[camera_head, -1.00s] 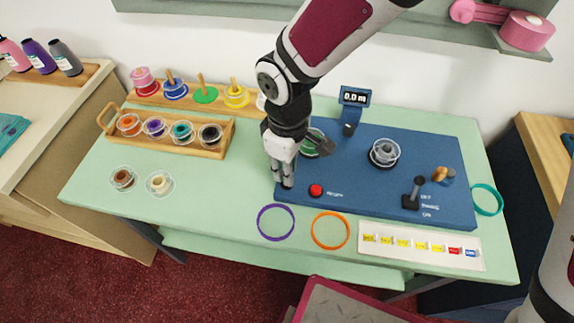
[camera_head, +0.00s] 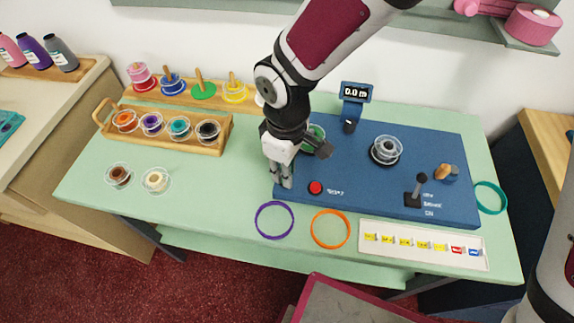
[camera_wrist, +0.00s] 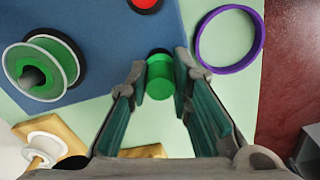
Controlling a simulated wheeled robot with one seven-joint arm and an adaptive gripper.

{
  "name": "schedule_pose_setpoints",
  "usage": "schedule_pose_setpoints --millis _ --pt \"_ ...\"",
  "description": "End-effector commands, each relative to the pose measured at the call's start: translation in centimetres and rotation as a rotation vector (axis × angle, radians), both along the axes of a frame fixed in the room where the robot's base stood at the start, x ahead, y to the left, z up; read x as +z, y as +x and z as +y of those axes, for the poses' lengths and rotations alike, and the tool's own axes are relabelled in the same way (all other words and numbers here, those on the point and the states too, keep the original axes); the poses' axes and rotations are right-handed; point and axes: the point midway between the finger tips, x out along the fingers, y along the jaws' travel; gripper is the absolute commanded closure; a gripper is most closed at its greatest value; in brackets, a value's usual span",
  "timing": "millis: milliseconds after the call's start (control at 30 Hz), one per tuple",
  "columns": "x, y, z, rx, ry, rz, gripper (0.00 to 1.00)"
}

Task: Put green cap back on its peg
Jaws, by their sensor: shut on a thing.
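My gripper (camera_head: 284,182) points down at the left edge of the blue machine board, low over the counter. In the wrist view my gripper (camera_wrist: 160,85) is shut on the green cap (camera_wrist: 160,80), a small green cylinder with a dark end between the fingertips. In the head view the fingers hide the cap. A bare wooden peg with a green base (camera_head: 204,91) stands on the back-left rack, between the blue-based and yellow-based pegs. It is well left of and behind my gripper.
A green spool (camera_wrist: 42,68) sits on the blue board (camera_head: 345,185) by my wrist. A red button (camera_head: 316,187) and purple ring (camera_head: 275,220) lie near the fingers. A wooden tray of spools (camera_head: 190,143) stands before the rack. Counter between tray and board is clear.

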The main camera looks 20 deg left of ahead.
Motion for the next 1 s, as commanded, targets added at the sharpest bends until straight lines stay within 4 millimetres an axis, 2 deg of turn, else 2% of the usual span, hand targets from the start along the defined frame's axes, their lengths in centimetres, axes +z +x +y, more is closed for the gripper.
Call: schedule_pose_setpoints --millis 467,500,567,1000 --pt "-0.63 0.00 -0.01 -0.001 0.000 0.000 0.91" --pt "-0.62 0.00 -0.01 -0.001 0.000 0.000 0.71" --pt "-0.62 0.00 -0.01 -0.001 0.000 0.000 0.57" --pt "-0.62 0.01 -0.01 -0.001 0.000 0.000 0.57"
